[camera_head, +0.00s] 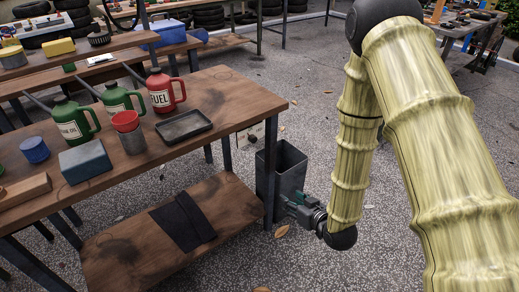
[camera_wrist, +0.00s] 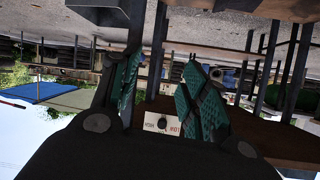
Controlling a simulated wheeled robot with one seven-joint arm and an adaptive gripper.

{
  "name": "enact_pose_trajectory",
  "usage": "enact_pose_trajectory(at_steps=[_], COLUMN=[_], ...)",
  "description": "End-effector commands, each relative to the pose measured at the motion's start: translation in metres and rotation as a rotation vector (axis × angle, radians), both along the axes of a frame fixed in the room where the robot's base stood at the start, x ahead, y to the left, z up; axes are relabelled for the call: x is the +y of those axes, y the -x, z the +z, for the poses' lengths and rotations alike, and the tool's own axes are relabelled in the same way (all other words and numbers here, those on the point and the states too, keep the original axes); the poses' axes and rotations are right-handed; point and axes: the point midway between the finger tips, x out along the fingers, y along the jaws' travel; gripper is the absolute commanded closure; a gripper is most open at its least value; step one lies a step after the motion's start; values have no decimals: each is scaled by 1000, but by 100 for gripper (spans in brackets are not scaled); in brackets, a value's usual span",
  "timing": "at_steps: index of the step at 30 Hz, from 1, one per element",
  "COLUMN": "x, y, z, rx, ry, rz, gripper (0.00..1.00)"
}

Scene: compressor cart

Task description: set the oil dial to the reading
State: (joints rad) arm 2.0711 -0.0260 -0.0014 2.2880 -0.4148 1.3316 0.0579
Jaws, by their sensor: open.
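A white panel with a round black knob (camera_wrist: 162,123) shows between my fingers in the wrist view, low in the picture. It has small dark marks and red lettering; the dial setting is too small to read. In the head view a small pale box (camera_head: 250,134) with a dark spot, probably this panel, shows behind the table's right end. My gripper (camera_wrist: 162,62) is open, its two green-padded fingers apart with nothing between them. In the head view my gripper (camera_head: 298,205) is low, in front of the grey bin, apart from the pale box.
A grey open bin (camera_head: 288,165) stands on the floor beside the wooden table (camera_head: 225,95). The table holds a red fuel can (camera_head: 161,90), green oil cans (camera_head: 119,99), a black tray (camera_head: 184,125) and a blue box (camera_head: 85,161).

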Motion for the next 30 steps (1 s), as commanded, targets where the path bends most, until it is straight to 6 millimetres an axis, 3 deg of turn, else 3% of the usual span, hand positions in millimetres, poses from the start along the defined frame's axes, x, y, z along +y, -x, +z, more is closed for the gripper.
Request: enact_pose_trajectory(at_steps=[1,3,6,10,17,30], x=[11,23,36,45,55,95], y=[-20,-39,-54,-62,-76,-131], z=[23,57,95,123,131,130], rx=[-96,-205,-320,-400,-422,-420], ry=[-32,-76,-123,-157,-167,-167], rz=[36,80,133,171,181,180], gripper=[55,55,55,55,55,55])
